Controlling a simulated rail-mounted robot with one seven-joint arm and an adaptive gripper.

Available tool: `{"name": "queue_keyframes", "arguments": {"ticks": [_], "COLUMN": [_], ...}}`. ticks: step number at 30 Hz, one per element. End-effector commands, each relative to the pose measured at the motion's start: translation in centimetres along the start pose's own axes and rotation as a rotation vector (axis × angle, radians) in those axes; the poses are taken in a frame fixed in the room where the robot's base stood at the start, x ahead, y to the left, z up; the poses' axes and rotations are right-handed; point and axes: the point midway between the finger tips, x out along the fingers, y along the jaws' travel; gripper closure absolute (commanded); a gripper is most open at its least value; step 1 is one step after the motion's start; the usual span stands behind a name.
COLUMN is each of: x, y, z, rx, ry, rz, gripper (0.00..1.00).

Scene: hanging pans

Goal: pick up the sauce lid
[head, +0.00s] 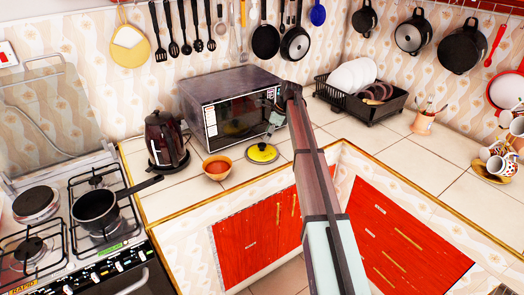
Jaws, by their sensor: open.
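The sauce lid, yellow with a dark rim and a pale knob on top (262,153), lies flat on the tiled counter in front of the microwave. My arm reaches up from the lower right, and my gripper (273,101) is at its far end, in front of the microwave's right side. My gripper is above and apart from the lid, open, with nothing seen in it. Its fingers are small and dark against the microwave, so their detail is hard to make out.
A bowl of orange sauce (217,167) stands just left of the lid. The microwave (228,105) is behind, with a dark kettle (166,140) to its left. A dish rack (360,95) stands at the back right.

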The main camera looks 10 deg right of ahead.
Motion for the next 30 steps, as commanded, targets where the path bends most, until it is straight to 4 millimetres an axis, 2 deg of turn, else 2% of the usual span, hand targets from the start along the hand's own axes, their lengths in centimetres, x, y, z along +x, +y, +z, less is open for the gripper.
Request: {"name": "queue_keyframes", "arguments": {"ticks": [3,11,21,29,30], "x": [1.1,2.1,6.3,6.7,6.7], "y": [0.0,0.1,0.2,0.2,0.2], "z": [0.1,0.1,0.2,0.2,0.2], "rx": [-0.001,-0.001,-0.001,-0.001,-0.001], "ry": [0.0,0.0,0.0,-0.001,-0.001], "rz": [0.0,0.0,0.0,-0.002,-0.002], "gripper": [0.31,0.31,0.31,0.31,0.45]}}
